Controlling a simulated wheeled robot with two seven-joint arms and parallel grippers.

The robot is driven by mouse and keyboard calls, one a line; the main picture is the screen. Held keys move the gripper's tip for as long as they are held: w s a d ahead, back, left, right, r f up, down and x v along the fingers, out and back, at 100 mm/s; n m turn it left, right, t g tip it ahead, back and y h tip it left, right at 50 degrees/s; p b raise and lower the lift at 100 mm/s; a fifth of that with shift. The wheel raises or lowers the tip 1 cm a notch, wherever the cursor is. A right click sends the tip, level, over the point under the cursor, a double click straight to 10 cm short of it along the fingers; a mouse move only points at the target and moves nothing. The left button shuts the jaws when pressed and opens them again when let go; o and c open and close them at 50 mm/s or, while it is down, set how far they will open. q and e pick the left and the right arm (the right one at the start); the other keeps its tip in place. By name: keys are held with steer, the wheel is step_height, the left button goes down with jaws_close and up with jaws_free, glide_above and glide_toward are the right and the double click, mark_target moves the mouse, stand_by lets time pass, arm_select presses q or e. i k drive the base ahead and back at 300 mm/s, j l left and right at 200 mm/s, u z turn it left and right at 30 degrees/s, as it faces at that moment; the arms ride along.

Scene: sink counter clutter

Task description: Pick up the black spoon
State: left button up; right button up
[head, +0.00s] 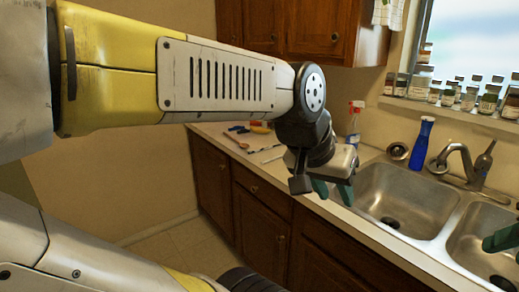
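I cannot make out a black spoon in the head view; my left arm hides part of the counter. My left gripper (333,191) is above the counter's front edge, left of the sink. Its two teal fingertips are apart, with nothing seen between them. Of my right gripper, only teal finger parts (503,238) show at the right edge, over the right sink basin. Whether it is open or shut does not show.
A double sink (380,192) with a faucet (457,152) fills the right. A blue bottle (422,143) and a red-topped spray bottle (354,122) stand behind. A wooden utensil (236,139) lies on the far counter. Jars (434,93) line the sill.

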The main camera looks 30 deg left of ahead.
mark_target(257, 150)
steer(key=u, duration=1.15)
steer(key=z, duration=1.6)
steer(key=i+j, duration=0.1)
steer(key=j, duration=0.3)
steer(key=i+j, duration=0.1)
steer(key=j, duration=0.25)
steer(key=i+j, duration=0.15)
steer(key=j, duration=0.25)
steer(key=i+j, duration=0.1)
steer(key=j, duration=0.3)
steer(key=i+j, duration=0.1)
steer(key=j, duration=0.3)
steer(key=i+j+u, duration=0.1)
steer(key=j, duration=0.25)
steer(key=i+j, duration=0.15)
steer(key=j, duration=0.25)
